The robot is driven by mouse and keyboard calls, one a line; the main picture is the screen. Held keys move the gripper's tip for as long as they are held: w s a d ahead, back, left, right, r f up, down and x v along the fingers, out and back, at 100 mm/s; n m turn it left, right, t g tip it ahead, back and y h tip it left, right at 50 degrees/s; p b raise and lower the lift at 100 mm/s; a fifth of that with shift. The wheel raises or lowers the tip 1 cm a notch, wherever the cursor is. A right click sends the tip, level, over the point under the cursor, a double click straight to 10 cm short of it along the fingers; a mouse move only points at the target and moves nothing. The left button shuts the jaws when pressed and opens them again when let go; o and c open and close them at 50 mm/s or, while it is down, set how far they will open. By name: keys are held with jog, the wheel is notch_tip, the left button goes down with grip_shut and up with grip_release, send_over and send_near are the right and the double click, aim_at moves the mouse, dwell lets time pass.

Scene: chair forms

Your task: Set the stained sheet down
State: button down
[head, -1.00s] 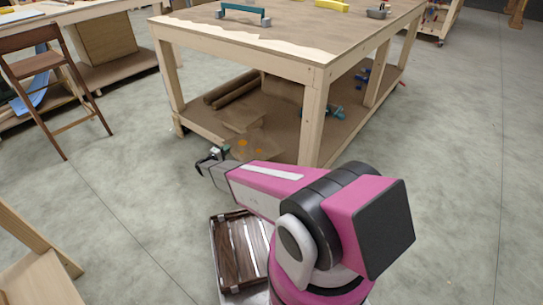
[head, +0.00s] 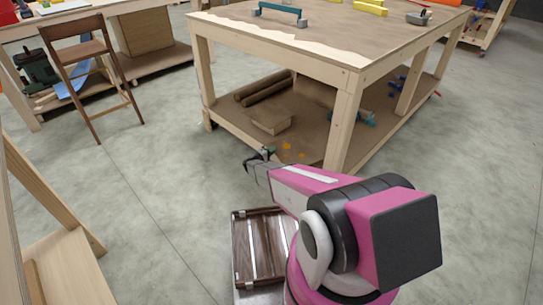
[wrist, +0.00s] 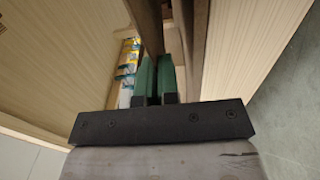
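The stained sheet (head: 294,152) is brown with orange spots and shows just past my gripper (head: 260,156) in the head view. It blends with the brown shelf behind, so its outline is hard to make out. In the wrist view, the green fingers of my gripper (wrist: 155,82) are close together, with a narrow brown strip running up from between them. This looks like the sheet (wrist: 147,28) seen nearly edge-on. The sheet is held in front of the near side of the workbench (head: 352,108).
The bench's lower shelf (head: 225,118) holds rolls and a box (head: 270,120). A dark slatted wooden piece (head: 265,243) lies by my base. A brown stool (head: 85,70) stands at left, and a pale wooden frame (head: 60,262) at lower left. Grey floor is clear between them.

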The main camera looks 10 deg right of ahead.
jog(key=shift+f, duration=1.7)
jog(key=c, duration=1.4)
grip_release()
jog(key=shift+o, duration=0.2)
